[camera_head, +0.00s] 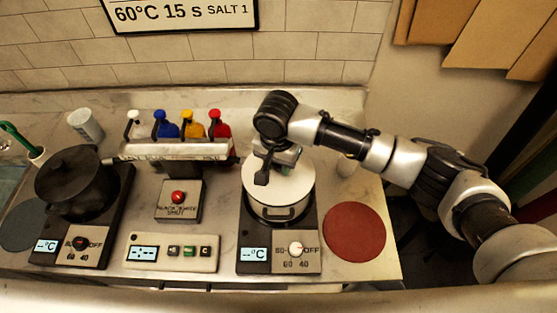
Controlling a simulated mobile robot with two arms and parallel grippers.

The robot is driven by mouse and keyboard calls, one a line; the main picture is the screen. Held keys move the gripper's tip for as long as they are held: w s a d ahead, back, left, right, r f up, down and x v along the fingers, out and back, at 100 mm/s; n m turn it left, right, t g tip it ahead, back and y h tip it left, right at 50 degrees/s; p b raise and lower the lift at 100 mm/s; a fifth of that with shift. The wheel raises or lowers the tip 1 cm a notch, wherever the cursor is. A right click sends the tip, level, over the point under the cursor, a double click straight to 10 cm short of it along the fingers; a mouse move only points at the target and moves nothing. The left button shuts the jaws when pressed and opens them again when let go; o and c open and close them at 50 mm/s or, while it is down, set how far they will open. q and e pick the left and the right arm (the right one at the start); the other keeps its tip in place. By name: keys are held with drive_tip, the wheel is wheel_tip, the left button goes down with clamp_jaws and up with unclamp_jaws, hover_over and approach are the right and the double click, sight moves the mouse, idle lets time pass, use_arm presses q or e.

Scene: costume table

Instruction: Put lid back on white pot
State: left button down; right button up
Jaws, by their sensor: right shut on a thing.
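The white pot (278,210) stands on the right hot plate (250,254), its metal side and front handle showing. The white lid (283,187) lies over the pot's top and looks roughly level; I cannot tell whether it is fully seated. My right gripper (272,171) reaches in from the right above the lid and is shut at about its middle, where the lid's knob is hidden by the fingers. My left gripper is not in view.
A black pot (75,179) stands on the left hot plate. A rack with several coloured bottles (193,128) stands behind a red-button box (179,200). A timer box (170,252) lies in front. A round red mat (354,232) is right of the hot plate.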

idle(0.3)
drive_tip(key=o, duration=1.6)
drive_tip(key=shift+r+p, duration=1)
drive_tip(key=shift+r, duration=2.5)
drive_tip(key=shift+c, duration=0.2)
clamp_jaws()
